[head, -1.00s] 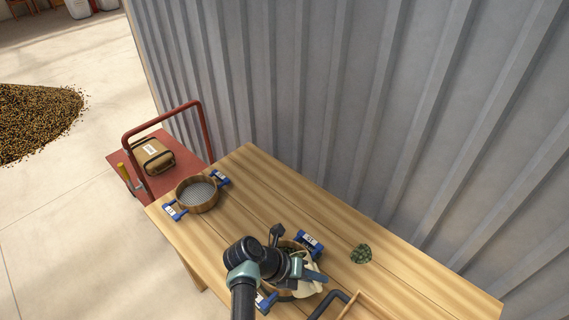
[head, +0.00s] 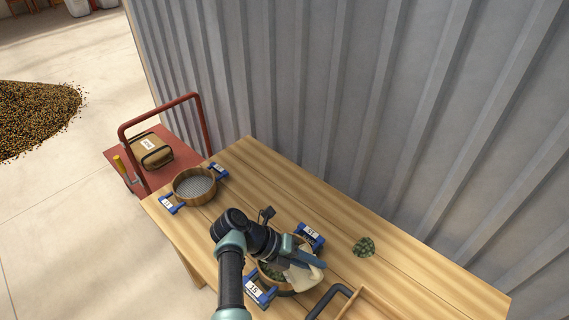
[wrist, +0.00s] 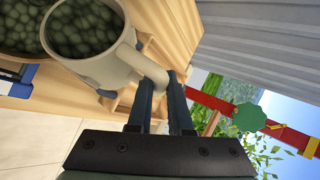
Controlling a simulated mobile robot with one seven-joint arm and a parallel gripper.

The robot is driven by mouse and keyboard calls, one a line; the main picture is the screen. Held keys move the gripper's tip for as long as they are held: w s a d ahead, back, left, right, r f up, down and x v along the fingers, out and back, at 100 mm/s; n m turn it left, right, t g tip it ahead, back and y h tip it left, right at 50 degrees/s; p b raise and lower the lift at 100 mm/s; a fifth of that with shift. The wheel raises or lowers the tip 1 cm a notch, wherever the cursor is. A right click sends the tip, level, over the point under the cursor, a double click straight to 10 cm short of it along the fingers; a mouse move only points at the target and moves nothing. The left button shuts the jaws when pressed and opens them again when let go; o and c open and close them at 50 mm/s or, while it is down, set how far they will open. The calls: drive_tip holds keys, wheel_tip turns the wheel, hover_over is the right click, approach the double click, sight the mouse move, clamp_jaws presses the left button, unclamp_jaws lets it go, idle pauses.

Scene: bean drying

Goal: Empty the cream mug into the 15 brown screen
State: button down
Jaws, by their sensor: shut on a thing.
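The cream mug (wrist: 110,65) is full of green beans in the wrist view. My gripper (wrist: 163,85) is shut on its handle. In the head view the mug (head: 303,277) is at the right side of the brown screen (head: 268,284), partly over it. I cannot tell how far it is tilted. The screen is a round wooden frame with blue handles labelled 15, partly hidden by my arm, and green beans lie in it. Its beans also show at the upper left of the wrist view.
A second, empty brown screen (head: 179,198) with blue handles stands at the table's far left end. A small dark green patch (head: 364,246) lies to the right. A wooden tray (head: 349,305) with a dark handle is at the front. A corrugated wall (head: 400,120) stands behind the table.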

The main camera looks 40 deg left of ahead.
drive_tip(key=shift+w+a+f+n+h+b, duration=0.2)
drive_tip(key=shift+a+h+b, duration=0.15)
drive_tip(key=shift+b, duration=0.85)
drive_tip(key=shift+w+a+f+n+h+b, duration=0.1)
drive_tip(key=shift+a+f+h+b, duration=0.25)
drive_tip(key=shift+b, duration=0.85)
drive_tip(key=shift+a+r+b, duration=0.25)
drive_tip(key=shift+b, duration=0.45)
drive_tip(key=shift+r+h, duration=0.15)
drive_tip(key=shift+h, duration=0.15)
drive_tip(key=a+b, duration=0.1)
drive_tip(key=b, duration=0.2)
drive_tip(key=shift+w+n+h, duration=0.15)
drive_tip(key=shift+n+h, duration=0.15)
drive_tip(key=b, duration=0.2)
drive_tip(key=a+h+b, duration=0.1)
drive_tip(key=b, duration=0.1)
drive_tip(key=shift+w+a+r+n, duration=0.1)
drive_tip(key=shift+w+r+n, duration=0.1)
drive_tip(key=shift+r+n, duration=0.15)
drive_tip(key=shift+a+r+b, duration=0.15)
drive_tip(key=shift+r+b, duration=0.15)
drive_tip(key=shift+b, duration=0.35)
